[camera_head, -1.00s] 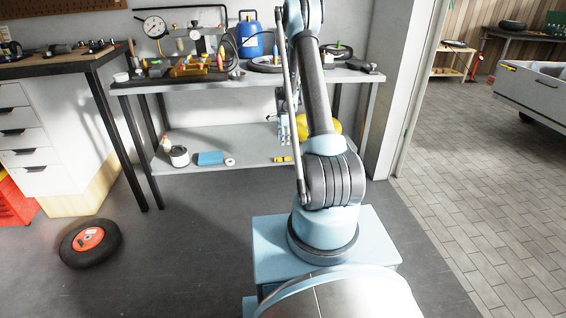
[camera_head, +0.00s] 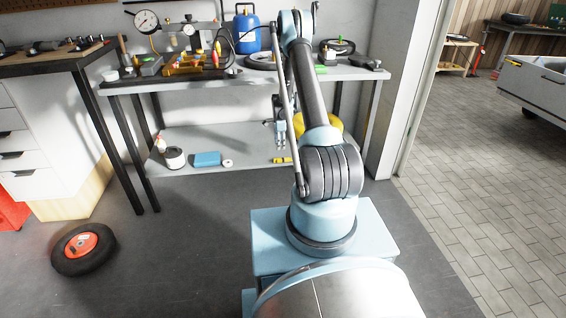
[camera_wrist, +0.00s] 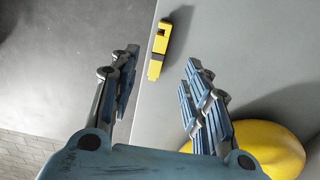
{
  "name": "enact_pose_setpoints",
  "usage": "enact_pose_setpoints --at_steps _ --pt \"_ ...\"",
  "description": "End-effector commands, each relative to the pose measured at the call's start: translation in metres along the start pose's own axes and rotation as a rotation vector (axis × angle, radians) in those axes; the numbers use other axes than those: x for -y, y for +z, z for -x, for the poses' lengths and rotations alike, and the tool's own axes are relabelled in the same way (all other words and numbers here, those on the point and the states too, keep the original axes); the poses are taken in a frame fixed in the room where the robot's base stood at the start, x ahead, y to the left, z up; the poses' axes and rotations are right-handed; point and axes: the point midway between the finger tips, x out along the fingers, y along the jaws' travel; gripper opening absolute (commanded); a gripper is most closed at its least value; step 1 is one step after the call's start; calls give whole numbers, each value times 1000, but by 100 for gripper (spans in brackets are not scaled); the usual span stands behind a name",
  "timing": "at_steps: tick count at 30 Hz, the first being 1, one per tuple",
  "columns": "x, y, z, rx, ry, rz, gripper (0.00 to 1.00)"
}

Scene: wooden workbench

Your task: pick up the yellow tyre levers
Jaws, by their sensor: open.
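The yellow tyre levers (camera_head: 283,160) lie on the lower shelf of the bench, near its front edge. In the wrist view they show as a yellow bar with dark marks (camera_wrist: 159,50), lying on the grey shelf close to its edge. My gripper (camera_wrist: 160,88) is open and empty, with the levers ahead of the gap between its fingers and apart from them. In the head view my gripper (camera_head: 281,136) hangs just above the levers, partly behind my arm.
A round yellow object (camera_wrist: 262,148) sits on the shelf beside my right finger. A blue box (camera_head: 207,159), a white roll (camera_head: 227,163) and a can (camera_head: 174,158) stand further left on the lower shelf (camera_head: 245,150). The crowded upper shelf (camera_head: 215,78) is overhead.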

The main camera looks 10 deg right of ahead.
Motion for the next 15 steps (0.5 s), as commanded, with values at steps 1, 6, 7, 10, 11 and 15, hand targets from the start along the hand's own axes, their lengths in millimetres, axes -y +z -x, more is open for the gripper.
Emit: enact_pose_setpoints --at_steps 1,6,7,10,11,15 --pt "0 -2 -9 0 0 -2 43" --pt "0 -5 -33 0 0 -5 43" --pt "0 -5 -37 0 0 -6 43" --pt "0 -6 -45 0 0 -6 43" --pt "0 -6 -47 0 0 -6 43" --pt "0 -5 -51 0 0 -6 43"
